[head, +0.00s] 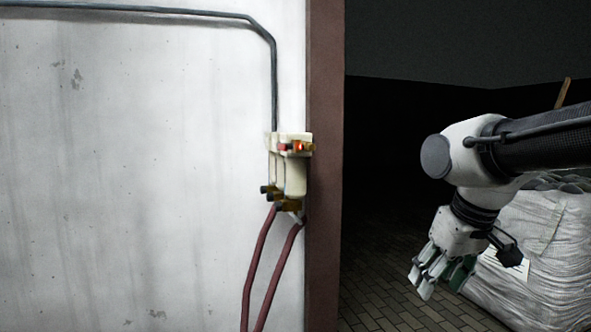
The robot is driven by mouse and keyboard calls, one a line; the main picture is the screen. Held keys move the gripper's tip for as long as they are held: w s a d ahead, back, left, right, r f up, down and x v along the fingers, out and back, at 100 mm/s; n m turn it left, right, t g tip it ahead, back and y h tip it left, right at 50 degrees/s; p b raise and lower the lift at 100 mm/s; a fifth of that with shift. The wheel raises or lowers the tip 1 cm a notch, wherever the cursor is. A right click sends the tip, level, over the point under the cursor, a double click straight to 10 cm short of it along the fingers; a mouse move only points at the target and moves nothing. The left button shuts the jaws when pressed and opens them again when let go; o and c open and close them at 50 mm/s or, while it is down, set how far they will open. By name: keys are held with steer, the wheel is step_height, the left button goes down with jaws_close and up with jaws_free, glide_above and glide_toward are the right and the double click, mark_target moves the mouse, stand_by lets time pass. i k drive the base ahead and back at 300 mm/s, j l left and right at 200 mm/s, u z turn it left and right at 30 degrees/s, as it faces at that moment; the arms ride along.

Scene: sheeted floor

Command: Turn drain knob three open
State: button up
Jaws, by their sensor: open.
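A cream wall unit (290,170) is mounted on the white wall beside its right edge. Small red and orange parts (297,147) show on its top. Several dark and brassy knob-like ends (284,199) stick out at its bottom. I cannot tell which of them is drain knob three or how it is turned. My gripper (428,283) hangs at the right, pointing down and to the left, well apart from the unit. It is open, and I see nothing between its fingers.
Two dark red hoses (265,262) hang below the unit, and a grey pipe (273,85) runs down to it. A brown post (324,230) edges the wall. A wrapped white bulk (548,255) stands behind my gripper. Brick-paved floor (385,300) shows in front of a dark space.

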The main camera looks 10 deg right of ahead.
mark_target(278, 205)
steer(key=j+z, duration=0.25)
steer(key=j, duration=1.5)
steer(key=i, duration=0.05)
